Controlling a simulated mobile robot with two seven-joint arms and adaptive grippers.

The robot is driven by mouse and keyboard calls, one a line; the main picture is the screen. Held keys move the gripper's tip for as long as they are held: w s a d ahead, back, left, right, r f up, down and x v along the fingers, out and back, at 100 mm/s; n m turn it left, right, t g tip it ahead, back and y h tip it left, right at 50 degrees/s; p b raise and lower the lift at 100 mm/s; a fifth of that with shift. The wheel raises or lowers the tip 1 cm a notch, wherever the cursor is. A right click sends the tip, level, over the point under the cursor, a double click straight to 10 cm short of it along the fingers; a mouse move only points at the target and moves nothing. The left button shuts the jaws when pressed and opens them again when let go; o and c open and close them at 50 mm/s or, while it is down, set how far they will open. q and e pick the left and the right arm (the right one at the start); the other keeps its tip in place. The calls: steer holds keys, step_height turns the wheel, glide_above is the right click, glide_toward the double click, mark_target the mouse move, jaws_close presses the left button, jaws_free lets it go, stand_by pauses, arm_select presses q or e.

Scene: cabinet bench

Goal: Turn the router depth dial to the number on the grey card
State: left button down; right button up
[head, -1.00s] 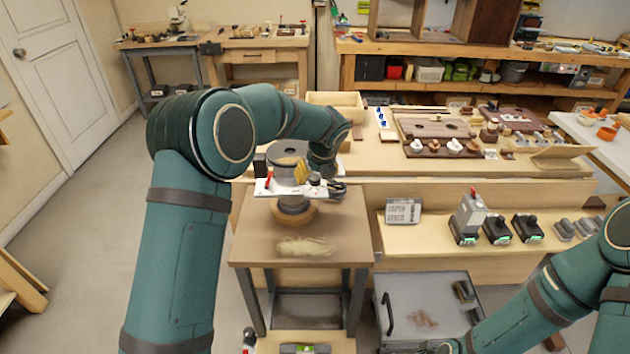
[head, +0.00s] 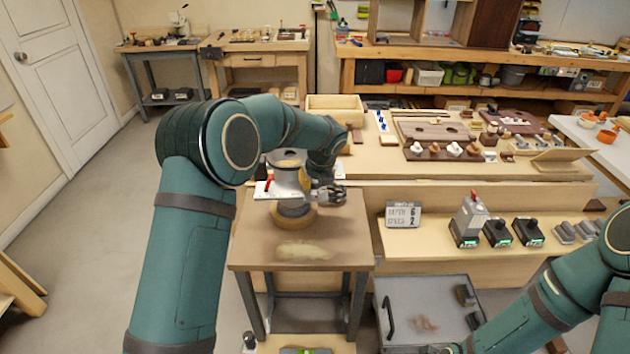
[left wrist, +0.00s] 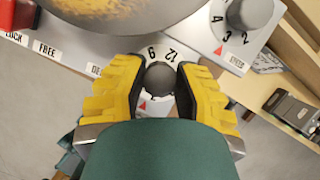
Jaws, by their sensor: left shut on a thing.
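The router (head: 288,185) stands on the small table, its round base on the top and its white plate facing me. My left gripper (head: 330,194) is at the plate's right side. In the left wrist view, the yellow fingers of this gripper (left wrist: 160,82) are shut on the dark knob of the depth dial (left wrist: 160,76). The numbers 9 and 12 show above the knob, and a red mark (left wrist: 142,105) below it. The number at the mark is unclear. The grey card (head: 403,214) appears to read depth 6, with a 2 below. My right gripper is not visible.
The speed dial (left wrist: 247,14) sits right of the gripped knob, close to the gripper. A red part (left wrist: 17,14) is at the upper left. The bench shelf beside the card holds black devices (head: 497,231).

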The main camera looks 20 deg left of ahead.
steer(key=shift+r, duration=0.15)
arm_select(q)
steer(key=shift+r+n+g+y+p, duration=0.1)
steer(key=shift+n+g+y+p, duration=0.25)
steer(key=shift+n+p, duration=0.85)
steer(key=n+p, duration=0.2)
steer(key=n+g+p, duration=0.1)
steer(key=n, duration=0.1)
steer(key=shift+g+y+p, duration=0.25)
steer(key=shift+y+p, duration=0.1)
steer(key=n+g+p, duration=0.1)
steer(key=n+p, duration=0.1)
steer(key=n, duration=0.1)
steer(key=shift+n, duration=0.4)
steer(key=shift+f+n+g+p, duration=0.25)
steer(key=shift+n+g+p, duration=0.55)
steer(key=shift+n, duration=1)
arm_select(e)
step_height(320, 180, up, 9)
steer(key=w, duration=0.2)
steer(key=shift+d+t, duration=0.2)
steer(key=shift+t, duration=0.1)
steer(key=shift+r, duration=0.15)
arm_select(q)
steer(key=shift+s, duration=0.1)
steer(key=c, duration=0.7)
jaws_free()
steer(key=shift+o, duration=0.2)
